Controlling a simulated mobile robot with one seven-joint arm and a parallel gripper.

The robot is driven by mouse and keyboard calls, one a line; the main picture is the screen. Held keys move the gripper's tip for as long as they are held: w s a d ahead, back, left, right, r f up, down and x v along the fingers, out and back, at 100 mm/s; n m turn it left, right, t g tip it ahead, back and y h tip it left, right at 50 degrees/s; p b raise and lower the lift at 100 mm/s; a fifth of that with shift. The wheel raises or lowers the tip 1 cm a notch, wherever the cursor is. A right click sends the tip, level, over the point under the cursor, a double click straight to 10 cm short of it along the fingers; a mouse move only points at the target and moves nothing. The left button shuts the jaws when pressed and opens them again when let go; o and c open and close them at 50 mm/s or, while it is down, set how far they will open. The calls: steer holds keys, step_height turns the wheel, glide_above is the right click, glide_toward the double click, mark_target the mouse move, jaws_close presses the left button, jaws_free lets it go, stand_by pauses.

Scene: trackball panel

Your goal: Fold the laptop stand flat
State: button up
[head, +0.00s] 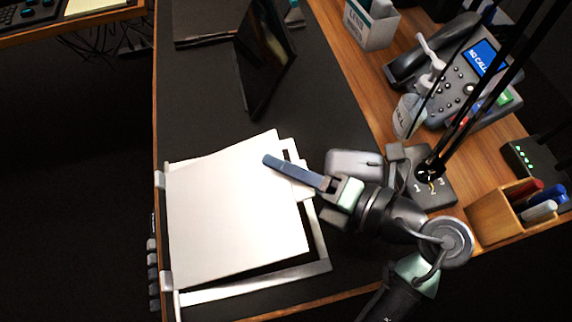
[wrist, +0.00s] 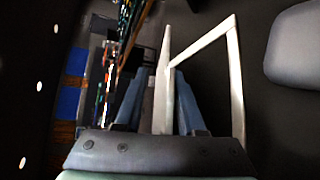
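The laptop stand has a white top plate (head: 235,215), tilted up over a pale base frame (head: 315,238) on the dark desk mat. My gripper (head: 284,168) is at the plate's upper right edge. One blue-grey finger lies over the plate in the head view; the other finger is hidden there. In the wrist view, the fingers of my gripper (wrist: 160,95) stand apart. The white plate (wrist: 162,85), seen edge-on, runs between them, and part of the frame (wrist: 235,75) shows to the right. I cannot tell whether either finger touches the plate.
A grey rounded object (head: 350,164) lies right of the plate, close to my wrist. A dark upright panel (head: 265,60) stands behind. A phone (head: 465,75), a numbered box (head: 425,180) and a pen holder (head: 510,208) occupy the right. The mat's middle is clear.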

jaws_close()
stand_by(1.3)
